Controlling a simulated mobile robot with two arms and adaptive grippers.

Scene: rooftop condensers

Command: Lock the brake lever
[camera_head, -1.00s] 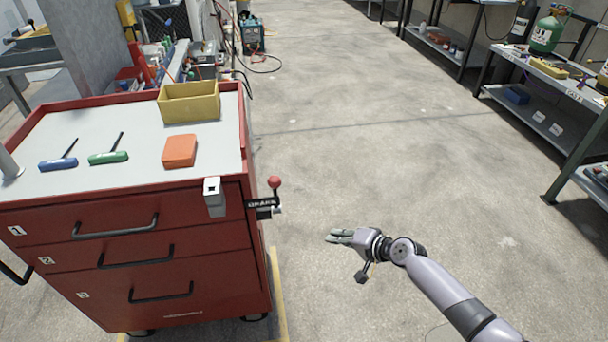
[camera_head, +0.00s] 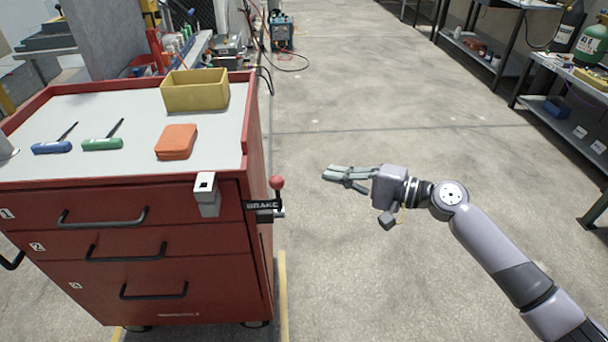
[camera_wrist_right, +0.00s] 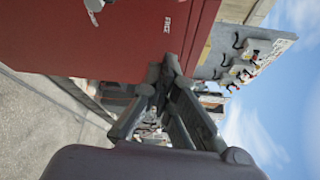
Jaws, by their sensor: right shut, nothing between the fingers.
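The brake lever (camera_head: 277,190) has a red ball knob on a dark stem. It stands upright at the right side of the red tool cart (camera_head: 120,262), above a black plate marked BRAKE (camera_head: 262,205). My right gripper (camera_head: 326,173) is to the right of the lever, apart from it, with its fingers pointing left. It is shut and empty. In the right wrist view its fingers (camera_wrist_right: 150,95) point toward a red surface, and the lever cannot be made out there.
On the cart top are a yellow bin (camera_head: 195,92), an orange block (camera_head: 176,141), a blue-handled tool (camera_head: 52,147) and a green-handled tool (camera_head: 102,143). A grey box (camera_head: 207,195) sits on the cart's front corner. A shelf (camera_head: 570,118) stands at right. The floor between is clear.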

